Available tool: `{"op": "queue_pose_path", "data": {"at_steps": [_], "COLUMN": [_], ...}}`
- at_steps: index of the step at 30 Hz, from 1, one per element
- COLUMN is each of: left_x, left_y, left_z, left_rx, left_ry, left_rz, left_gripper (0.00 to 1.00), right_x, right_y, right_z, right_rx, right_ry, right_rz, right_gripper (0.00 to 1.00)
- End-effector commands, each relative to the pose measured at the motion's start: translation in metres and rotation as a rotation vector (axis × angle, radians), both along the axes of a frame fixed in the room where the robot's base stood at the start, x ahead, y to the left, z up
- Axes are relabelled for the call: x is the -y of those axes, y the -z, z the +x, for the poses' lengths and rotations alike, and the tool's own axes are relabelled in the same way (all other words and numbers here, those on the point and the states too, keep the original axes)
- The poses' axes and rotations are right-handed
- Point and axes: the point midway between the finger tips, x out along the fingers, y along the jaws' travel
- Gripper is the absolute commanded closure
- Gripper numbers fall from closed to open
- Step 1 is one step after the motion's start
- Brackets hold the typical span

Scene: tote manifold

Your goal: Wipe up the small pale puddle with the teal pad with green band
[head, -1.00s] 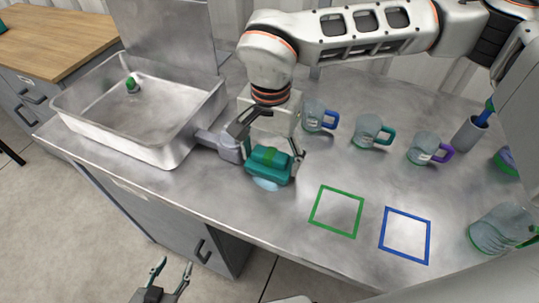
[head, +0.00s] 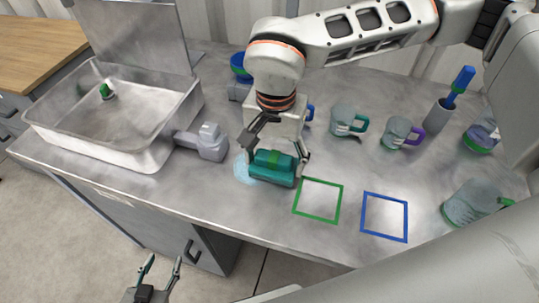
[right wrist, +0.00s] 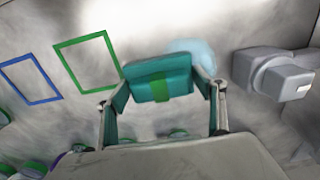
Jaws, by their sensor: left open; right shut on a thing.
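The teal pad with green band (head: 273,170) is held between the fingers of my right gripper (head: 277,160), low over the counter or touching it; I cannot tell which. In the right wrist view the pad (right wrist: 158,85) sits between both fingertips of the right gripper (right wrist: 162,92). The small pale puddle (head: 241,168) shows at the pad's left side in the head view, partly covered by it. In the right wrist view the puddle (right wrist: 196,52) lies just beyond the pad's upper right corner. My left gripper (head: 161,270) is open and empty, off the counter's front edge.
A metal sink basin (head: 150,152) and a grey tap-like fixture (head: 209,142) stand left of the puddle. Green (head: 318,219) and blue (head: 384,236) square outlines lie to the right. Mugs (head: 342,120) (head: 396,132), a cup with a blue-handled brush (head: 439,118) and a jar (head: 468,204) stand further right.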

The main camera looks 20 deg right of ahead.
Motion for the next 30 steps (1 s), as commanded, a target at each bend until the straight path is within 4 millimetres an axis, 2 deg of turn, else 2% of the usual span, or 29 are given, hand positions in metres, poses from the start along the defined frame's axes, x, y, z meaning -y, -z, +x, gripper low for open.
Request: {"op": "queue_pose_path", "data": {"at_steps": [11,30], "left_x": [0.0,0.0], "left_y": [0.005,0.015], "left_z": [-0.005,-0.008], "left_rx": [-0.01,-0.019], "left_ry": [0.0,0.0], "left_rz": [0.0,0.001], "left_gripper": [0.56,0.56], "right_x": [-0.011,-0.042], "right_y": [0.003,0.002], "right_z": [-0.016,0.005], "right_rx": [-0.001,-0.001], "right_ry": [-0.001,-0.001], "right_rz": [0.0,-0.001], "right_gripper": [0.48,0.48]}}
